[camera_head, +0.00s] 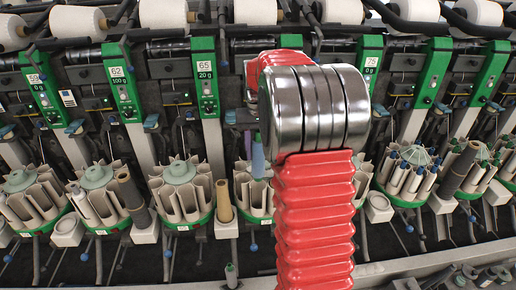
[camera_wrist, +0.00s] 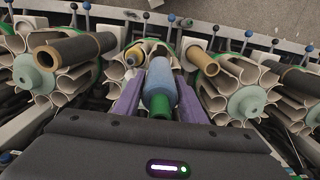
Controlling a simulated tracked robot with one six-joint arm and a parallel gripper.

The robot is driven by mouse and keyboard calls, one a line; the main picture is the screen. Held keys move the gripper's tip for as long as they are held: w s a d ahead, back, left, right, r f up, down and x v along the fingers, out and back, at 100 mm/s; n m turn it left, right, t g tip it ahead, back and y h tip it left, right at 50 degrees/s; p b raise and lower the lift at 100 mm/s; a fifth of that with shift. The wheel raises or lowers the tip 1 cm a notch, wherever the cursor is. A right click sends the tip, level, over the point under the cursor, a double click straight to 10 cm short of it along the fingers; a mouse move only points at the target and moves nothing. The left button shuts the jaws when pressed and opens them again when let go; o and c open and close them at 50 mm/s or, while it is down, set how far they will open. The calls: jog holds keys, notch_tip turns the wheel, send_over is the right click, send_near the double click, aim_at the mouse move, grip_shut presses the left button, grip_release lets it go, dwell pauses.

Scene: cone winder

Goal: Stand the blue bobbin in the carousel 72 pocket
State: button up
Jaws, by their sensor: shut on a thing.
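My gripper (camera_wrist: 160,88) has purple fingers and is shut on the blue bobbin (camera_wrist: 160,78), a light blue tube with a green end (camera_wrist: 161,106) in the wrist view. In the head view the blue bobbin (camera_head: 258,160) shows small, upright, just left of my red arm. It is in front of and over a carousel (camera_head: 243,194) with pale pockets, partly covered by my arm. I see no label reading 72; my arm hides the panel between 65 and 75. Whether the bobbin's lower end is inside a pocket cannot be told.
Carousels stand close on both sides, one (camera_wrist: 48,80) at left and one (camera_wrist: 246,102) at right in the wrist view. A dark brown tube (camera_wrist: 75,49) and a tan tube (camera_wrist: 203,61) stick out nearby. Blue-knobbed levers (camera_head: 253,247) line the front.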

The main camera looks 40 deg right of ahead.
aim_at(258, 178)
jog(key=shift+f, duration=1.3)
jog(key=shift+f, duration=2.25)
jog(key=shift+f, duration=2.3)
jog(key=shift+f, duration=0.3)
jog(key=o, duration=1)
jog(key=shift+o, duration=0.2)
